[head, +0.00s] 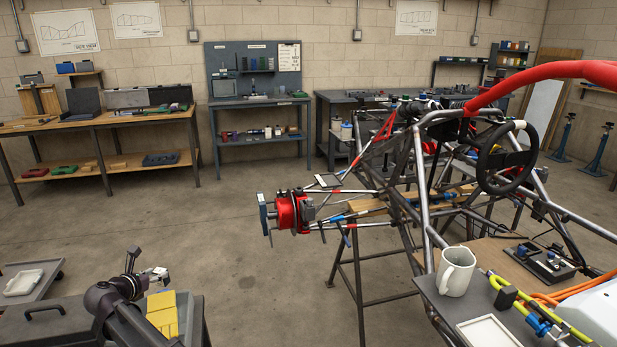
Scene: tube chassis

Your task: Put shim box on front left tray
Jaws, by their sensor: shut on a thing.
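My gripper (155,280) is at the lower left, beside my dark arm joints, and it is small and partly hidden. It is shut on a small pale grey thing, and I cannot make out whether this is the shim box. A yellow piece (163,314) is just below it on a dark surface. Another pale-framed tray (490,334) is on the grey shelf at the lower right. My gripper is well left of both trays.
A white mug (456,271) stands on the grey shelf near the chassis. A pale tray (24,282) sits on a low surface at the far left. Workbenches (100,122) line the back wall. The concrete floor between my arm and the chassis is clear.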

